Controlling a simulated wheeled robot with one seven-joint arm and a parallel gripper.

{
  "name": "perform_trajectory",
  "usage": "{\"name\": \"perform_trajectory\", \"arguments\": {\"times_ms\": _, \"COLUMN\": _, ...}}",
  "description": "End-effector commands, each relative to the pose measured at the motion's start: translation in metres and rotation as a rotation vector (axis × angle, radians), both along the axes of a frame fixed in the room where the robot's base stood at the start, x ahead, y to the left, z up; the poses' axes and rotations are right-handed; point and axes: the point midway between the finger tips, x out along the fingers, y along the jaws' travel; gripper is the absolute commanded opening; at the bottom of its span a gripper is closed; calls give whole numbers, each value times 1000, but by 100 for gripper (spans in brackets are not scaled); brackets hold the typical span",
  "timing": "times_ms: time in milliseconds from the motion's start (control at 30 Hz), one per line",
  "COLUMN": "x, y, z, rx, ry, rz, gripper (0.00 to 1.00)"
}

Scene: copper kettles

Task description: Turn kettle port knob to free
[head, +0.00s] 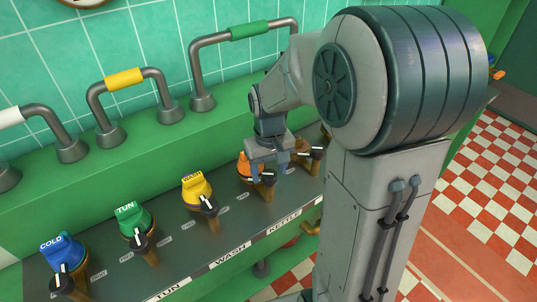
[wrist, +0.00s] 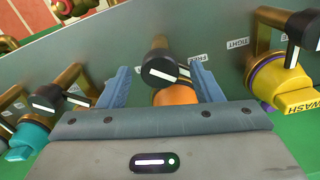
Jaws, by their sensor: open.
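The orange kettle port (head: 243,165) is on the dark counter behind the KETTLE label. It also shows in the wrist view (wrist: 176,95), partly hidden by its knob and my gripper. Its black knob (wrist: 160,70) has a white mark and sits on a bronze stem; it also shows in the head view (head: 267,179). A FREE label (wrist: 197,57) lies beside my right-hand finger. My gripper (wrist: 159,76) is open, with one finger on each side of the knob and a visible gap on both sides. In the head view my gripper (head: 268,172) is over the port.
The yellow WASH port (head: 197,188), with its own black knob, is to the left. Green TUN (head: 133,217) and blue COLD (head: 62,252) ports are further left. Another knob (head: 317,154) is close on the right. Pipes (head: 203,101) rise from the green ledge behind.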

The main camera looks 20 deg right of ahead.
Motion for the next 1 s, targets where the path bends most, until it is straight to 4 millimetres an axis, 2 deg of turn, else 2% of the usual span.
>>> {"name": "perform_trajectory", "arguments": {"times_ms": 167, "x": 1, "y": 0, "z": 33, "rx": 0, "ry": -8, "rz": 1, "gripper": 59}}
{"name": "perform_trajectory", "arguments": {"times_ms": 400, "x": 1, "y": 0, "z": 88, "rx": -1, "ry": -7, "rz": 1, "gripper": 59}}
{"name": "perform_trajectory", "arguments": {"times_ms": 600, "x": 0, "y": 0, "z": 120, "rx": 0, "ry": -5, "rz": 1, "gripper": 59}}
{"name": "perform_trajectory", "arguments": {"times_ms": 767, "x": 0, "y": 0, "z": 131, "rx": 0, "ry": -3, "rz": 1, "gripper": 59}}
{"name": "perform_trajectory", "arguments": {"times_ms": 1000, "x": 0, "y": 0, "z": 133, "rx": 0, "ry": -2, "rz": 1, "gripper": 59}}
